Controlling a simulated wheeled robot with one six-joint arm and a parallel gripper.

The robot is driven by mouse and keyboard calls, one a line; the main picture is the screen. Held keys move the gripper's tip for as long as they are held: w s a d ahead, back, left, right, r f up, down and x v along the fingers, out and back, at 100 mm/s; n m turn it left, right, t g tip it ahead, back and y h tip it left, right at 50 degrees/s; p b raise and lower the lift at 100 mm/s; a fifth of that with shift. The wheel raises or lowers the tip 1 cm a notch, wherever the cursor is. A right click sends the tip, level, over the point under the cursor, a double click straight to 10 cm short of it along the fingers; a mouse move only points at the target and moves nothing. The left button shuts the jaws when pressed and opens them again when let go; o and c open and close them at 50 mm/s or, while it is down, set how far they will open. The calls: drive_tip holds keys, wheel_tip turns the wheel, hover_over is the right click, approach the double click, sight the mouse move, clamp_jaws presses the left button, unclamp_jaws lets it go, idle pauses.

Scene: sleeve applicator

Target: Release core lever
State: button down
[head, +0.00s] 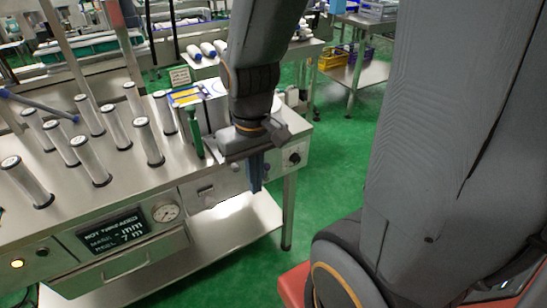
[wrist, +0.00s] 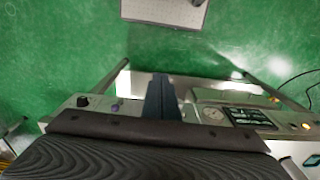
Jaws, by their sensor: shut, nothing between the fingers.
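My gripper (head: 256,185) points down at the front right of the steel machine (head: 120,190), just before its front panel. Its two dark blue fingers are together and hold nothing; they also show in the wrist view (wrist: 161,98). A green upright handle (head: 194,132) stands on the machine top, left of my gripper. A long blue rod (head: 40,108) with a dark tip slants over the far left of the machine. I cannot tell which of these is the core lever. Part of the panel behind my gripper is hidden.
The panel has a black knob (head: 294,158), a pressure gauge (head: 165,212) and a dark display (head: 115,230). Green floor (head: 335,185) is clear to the right.

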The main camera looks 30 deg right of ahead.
drive_tip(key=w+d+y+p, duration=0.1)
drive_tip(key=w+d, duration=0.6)
drive_tip(key=d, duration=0.4)
drive_tip(key=w+d+f+m+y+p, duration=0.1)
drive_tip(key=w+d+y, duration=0.1)
drive_tip(key=w+d, duration=0.5)
drive_tip(key=d, duration=0.3)
drive_tip(key=shift+w+d+t, duration=0.3)
drive_tip(key=shift+d, duration=0.1)
drive_tip(key=shift+f, duration=0.1)
drive_tip(key=p, duration=0.3)
approach(267, 172)
drive_tip(key=d+f, duration=0.1)
drive_tip(key=f, duration=0.1)
drive_tip(key=d+f, duration=0.1)
drive_tip(key=shift+d+f, duration=0.2)
drive_tip(key=shift+f, duration=0.2)
drive_tip(key=shift+w+a+f+p, duration=0.1)
drive_tip(key=shift+a+f+p, duration=0.1)
drive_tip(key=shift+a, duration=0.15)
drive_tip(key=shift+w+a+f+p, duration=0.1)
drive_tip(key=shift+a+p, duration=0.05)
drive_tip(key=shift+a, duration=0.2)
drive_tip(key=shift+r, duration=0.1)
